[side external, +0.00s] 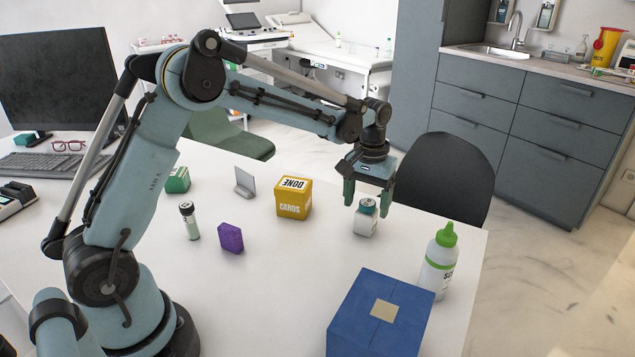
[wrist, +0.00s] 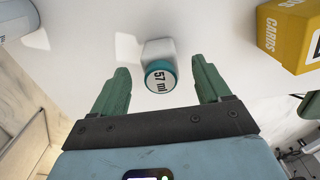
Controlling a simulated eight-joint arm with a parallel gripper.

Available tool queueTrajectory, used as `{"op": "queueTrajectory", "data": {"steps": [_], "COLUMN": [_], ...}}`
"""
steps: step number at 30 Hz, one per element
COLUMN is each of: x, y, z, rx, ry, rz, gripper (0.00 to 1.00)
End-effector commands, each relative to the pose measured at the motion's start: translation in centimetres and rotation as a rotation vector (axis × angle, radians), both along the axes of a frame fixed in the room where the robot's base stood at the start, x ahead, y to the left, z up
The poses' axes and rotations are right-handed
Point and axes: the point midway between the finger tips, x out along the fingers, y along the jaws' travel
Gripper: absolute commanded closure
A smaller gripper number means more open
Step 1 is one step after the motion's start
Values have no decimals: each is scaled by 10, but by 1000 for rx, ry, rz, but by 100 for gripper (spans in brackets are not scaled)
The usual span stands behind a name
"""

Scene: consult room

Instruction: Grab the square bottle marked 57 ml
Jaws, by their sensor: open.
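The square bottle marked 57 ml (side external: 366,221) is small and white with a teal cap. It stands upright on the white table under my gripper (side external: 369,199) in the side external view. In the wrist view the bottle's cap (wrist: 160,77) shows the marking "57 ml" and lies between and slightly beyond my gripper's fingertips (wrist: 159,75). My gripper is open, with its green fingers apart on either side of the bottle, and holds nothing. The exact height of the fingertips over the bottle is hard to tell.
A yellow cards box (side external: 293,199) stands left of the bottle. A green-capped squeeze bottle (side external: 438,262) and a blue box (side external: 378,318) stand nearer the front right. A purple block (side external: 230,238) and a small vial (side external: 189,221) are further left. A dark chair (side external: 446,172) is behind the table edge.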

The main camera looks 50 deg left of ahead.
Motion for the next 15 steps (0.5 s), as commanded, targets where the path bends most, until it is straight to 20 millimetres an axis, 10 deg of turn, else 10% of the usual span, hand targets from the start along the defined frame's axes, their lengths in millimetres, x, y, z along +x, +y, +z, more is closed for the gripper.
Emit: {"op": "queueTrajectory", "data": {"steps": [15], "x": [6], "y": [2], "z": [-50], "rx": [0], "ry": [0], "rz": [0], "gripper": [23]}}
